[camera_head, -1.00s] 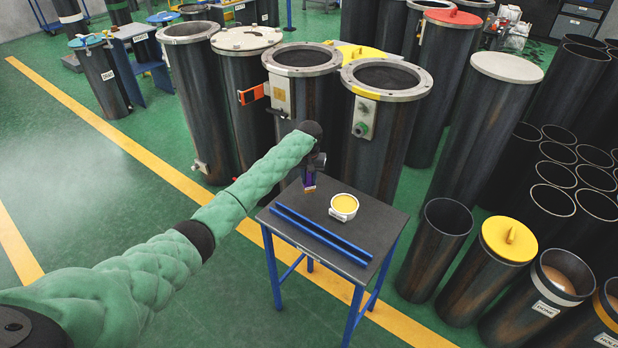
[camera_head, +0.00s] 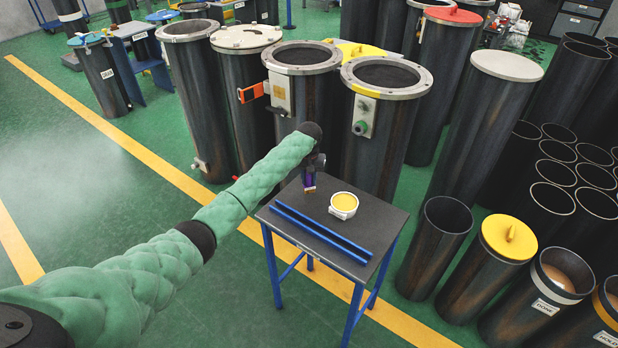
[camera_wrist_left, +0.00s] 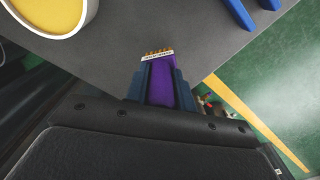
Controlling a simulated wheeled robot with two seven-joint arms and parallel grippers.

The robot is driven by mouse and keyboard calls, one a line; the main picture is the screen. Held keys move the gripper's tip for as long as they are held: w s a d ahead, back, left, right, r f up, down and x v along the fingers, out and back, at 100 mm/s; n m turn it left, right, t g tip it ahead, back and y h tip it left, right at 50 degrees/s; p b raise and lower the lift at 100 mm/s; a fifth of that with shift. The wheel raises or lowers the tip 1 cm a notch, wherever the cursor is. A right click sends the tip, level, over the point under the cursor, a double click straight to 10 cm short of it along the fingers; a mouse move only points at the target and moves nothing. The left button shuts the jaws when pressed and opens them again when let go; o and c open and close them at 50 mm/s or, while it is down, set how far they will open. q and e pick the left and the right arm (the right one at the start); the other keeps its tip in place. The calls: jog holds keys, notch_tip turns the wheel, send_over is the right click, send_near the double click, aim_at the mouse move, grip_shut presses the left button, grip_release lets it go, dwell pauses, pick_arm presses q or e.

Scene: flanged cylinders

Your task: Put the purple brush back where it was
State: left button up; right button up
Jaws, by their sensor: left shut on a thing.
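The purple brush (camera_head: 309,183) is in my left gripper (camera_head: 311,176), over the back left part of the small dark table (camera_head: 300,222). In the left wrist view the purple handle (camera_wrist_left: 161,88) lies between the two dark blue fingers of the gripper (camera_wrist_left: 155,80), which are shut on it. The brush's pale end with tan bristles (camera_wrist_left: 157,54) sticks out past the fingertips. I cannot tell whether the bristles touch the table top. My right gripper is not in view.
A white cup with yellow contents (camera_head: 343,205) stands on the table, right of the brush. Two blue bars (camera_head: 318,234) lie along its front. Tall flanged cylinders (camera_head: 384,130) stand close behind the table. Shorter open tubes (camera_head: 435,250) stand to the right.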

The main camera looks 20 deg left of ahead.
pick_arm(q)
jog(key=shift+f, duration=0.8)
jog(key=o, duration=1.1)
jog(key=shift+c, duration=0.2)
jog(key=shift+r+b, duration=0.25)
jog(key=shift+b, duration=0.1)
jog(key=shift+r+b, duration=0.3)
jog(key=shift+r, duration=0.3)
notch_tip(320, 180, up, 5)
jog(key=shift+f+b, duration=0.1)
jog(key=shift+b, duration=0.8)
jog(key=shift+r, duration=0.65)
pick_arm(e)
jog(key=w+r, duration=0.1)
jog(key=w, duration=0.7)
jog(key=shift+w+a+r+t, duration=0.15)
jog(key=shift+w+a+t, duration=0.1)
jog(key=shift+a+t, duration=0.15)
